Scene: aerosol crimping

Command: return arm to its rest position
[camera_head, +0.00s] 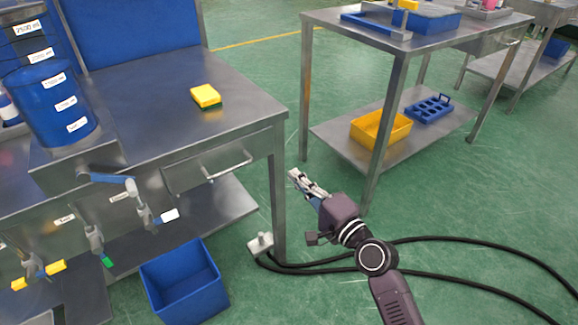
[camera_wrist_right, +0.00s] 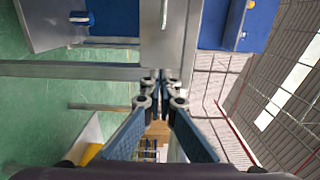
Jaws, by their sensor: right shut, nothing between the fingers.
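My right gripper (camera_head: 308,184) is in the middle of the head view, in front of the gap between the two metal tables. It points up and to the left, and its fingers are together with nothing between them. In the right wrist view the fingers (camera_wrist_right: 161,90) meet at the centre, and they hold nothing. My right arm comes in from the bottom of the head view. My left gripper and left arm are not in the head view.
A steel bench (camera_head: 160,109) with a yellow sponge (camera_head: 206,96) stands left. A blue drum (camera_head: 50,105) and a blue bin (camera_head: 184,285) are there too. A steel table (camera_head: 440,42) with a yellow tray (camera_head: 381,131) below stands right. Black cables (camera_head: 450,240) cross the green floor.

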